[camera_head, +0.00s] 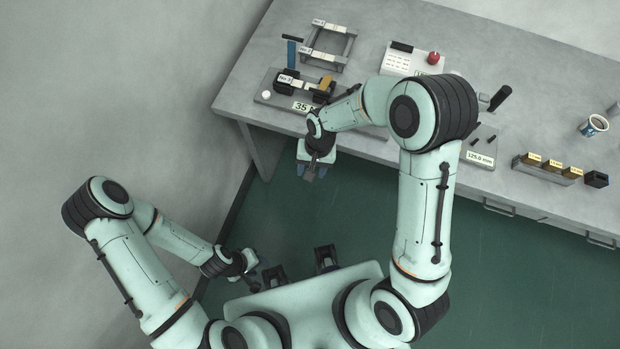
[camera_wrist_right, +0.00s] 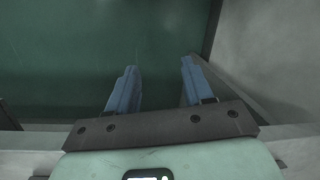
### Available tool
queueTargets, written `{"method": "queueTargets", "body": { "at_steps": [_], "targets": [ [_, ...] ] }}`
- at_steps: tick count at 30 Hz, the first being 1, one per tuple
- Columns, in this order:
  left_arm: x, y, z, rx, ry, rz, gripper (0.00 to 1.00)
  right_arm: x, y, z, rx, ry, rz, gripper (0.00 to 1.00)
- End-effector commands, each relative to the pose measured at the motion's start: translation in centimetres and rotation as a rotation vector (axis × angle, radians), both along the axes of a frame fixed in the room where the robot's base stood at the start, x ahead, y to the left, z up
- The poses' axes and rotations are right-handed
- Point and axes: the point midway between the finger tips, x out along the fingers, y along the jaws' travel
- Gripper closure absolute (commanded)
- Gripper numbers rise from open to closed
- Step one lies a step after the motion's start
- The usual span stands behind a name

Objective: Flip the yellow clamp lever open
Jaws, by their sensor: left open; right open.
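The yellow clamp lever (camera_head: 326,82) shows small in the head view, at the right end of the black clamp on the grey fixture plate (camera_head: 268,98). It looks raised at a slant, but I cannot tell exactly how it sits. My right gripper (camera_head: 312,174) is open and empty, pointing down in front of the bench edge, below the fixture and apart from the lever. Its two blue fingers (camera_wrist_right: 156,85) stand apart over the green floor in the right wrist view. My left gripper (camera_head: 254,284) is open, low beside my body, far from the bench.
On the bench (camera_head: 360,142) stand a grey frame (camera_head: 328,45), a blue post (camera_head: 291,53), a panel with a red button (camera_head: 433,57), a black upright handle (camera_head: 499,97), a block row (camera_head: 546,168) and a mug (camera_head: 593,125). My right arm hides part of the bench.

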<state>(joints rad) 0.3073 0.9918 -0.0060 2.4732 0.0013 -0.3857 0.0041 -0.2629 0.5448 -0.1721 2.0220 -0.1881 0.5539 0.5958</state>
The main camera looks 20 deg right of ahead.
Motion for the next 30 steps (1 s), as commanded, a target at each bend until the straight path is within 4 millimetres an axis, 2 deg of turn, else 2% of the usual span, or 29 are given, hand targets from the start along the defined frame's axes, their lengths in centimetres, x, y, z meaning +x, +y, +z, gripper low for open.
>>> {"method": "queueTargets", "body": {
  "at_steps": [6,15,17,18,20,25,27,30],
  "targets": [
    [0.1,0.0,0.2,0.0,-0.001,-0.001,0.57,-0.5,-0.1,-1.0,0.011,0.003,0.005,0.49],
    [0.1,0.0,0.2,-0.001,-0.002,0.0,0.57,-0.6,-0.1,-1.1,0.012,0.002,0.005,0.49],
    [0.1,0.0,0.2,-0.001,-0.002,0.0,0.57,-0.6,-0.2,-1.2,0.013,0.003,0.006,0.68],
    [0.1,0.0,0.2,-0.001,-0.002,0.0,0.57,-0.8,-0.2,-1.6,0.016,0.005,0.007,0.81],
    [0.1,0.0,0.2,0.0,-0.001,-0.001,0.57,-1.6,-0.5,-2.9,0.025,0.013,0.007,1.0],
    [0.1,0.0,0.2,0.0,-0.001,-0.001,0.57,-6.4,-1.3,-9.1,0.084,0.029,0.015,1.0],
    [0.1,0.0,0.2,0.0,-0.001,0.0,0.57,-8.6,-1.5,-11.2,0.107,0.028,0.014,1.0],
    [0.1,0.0,0.2,0.0,-0.001,-0.001,0.57,-11.2,-1.8,-13.3,0.128,0.023,0.009,1.0]
  ]
}}
